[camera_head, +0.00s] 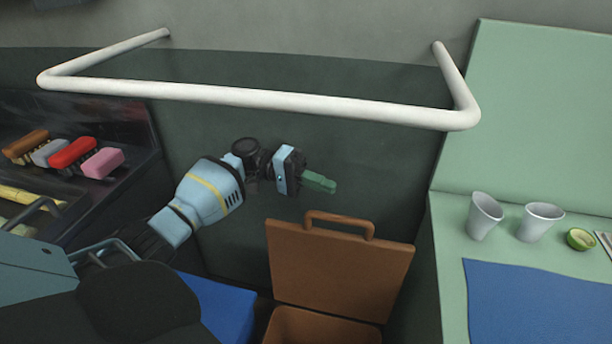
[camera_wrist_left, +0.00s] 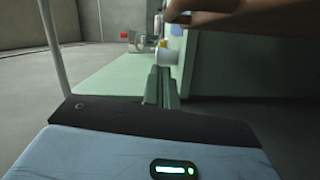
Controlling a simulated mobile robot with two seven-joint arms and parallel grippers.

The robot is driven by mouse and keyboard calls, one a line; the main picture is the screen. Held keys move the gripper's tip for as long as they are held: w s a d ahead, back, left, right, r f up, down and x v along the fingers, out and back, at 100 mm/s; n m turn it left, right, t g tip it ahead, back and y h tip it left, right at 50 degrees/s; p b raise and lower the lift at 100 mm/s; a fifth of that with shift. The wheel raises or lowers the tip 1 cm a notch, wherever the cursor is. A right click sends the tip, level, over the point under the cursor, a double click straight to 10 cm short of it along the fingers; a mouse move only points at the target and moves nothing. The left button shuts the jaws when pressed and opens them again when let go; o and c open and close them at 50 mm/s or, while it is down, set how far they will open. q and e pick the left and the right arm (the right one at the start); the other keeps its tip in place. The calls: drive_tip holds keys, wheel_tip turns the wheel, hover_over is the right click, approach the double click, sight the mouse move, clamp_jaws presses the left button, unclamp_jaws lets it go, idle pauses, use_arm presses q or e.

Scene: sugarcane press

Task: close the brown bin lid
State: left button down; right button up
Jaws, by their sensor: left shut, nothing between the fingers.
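The brown bin (camera_head: 318,326) stands low in the middle of the head view. Its lid (camera_head: 340,268) is raised, standing up behind the opening, with a brown handle (camera_head: 340,222) along its top edge. My left gripper (camera_head: 332,187) is shut and empty, with green fingers pointing right. It is just above and left of the lid handle in the picture, with no visible contact. In the left wrist view the shut fingers (camera_wrist_left: 161,90) show at the centre, and a blurred brown part (camera_wrist_left: 250,20) crosses the top right. My right gripper is not in view.
A white rail (camera_head: 260,100) spans the wall above my left arm. A blue bin (camera_head: 218,305) sits left of the brown one. To the right, a green counter (camera_head: 448,255) holds two cups (camera_head: 485,215) and a blue mat (camera_head: 540,300). A dark tray with colored blocks (camera_head: 72,153) is at left.

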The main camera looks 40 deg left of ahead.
use_arm(q)
drive_tip(key=s+d+p, duration=0.2)
drive_tip(key=d, duration=0.3)
drive_tip(key=shift+s+d+f, duration=0.2)
drive_tip(key=shift+s+f, duration=0.15)
drive_tip(key=shift+f, duration=0.05)
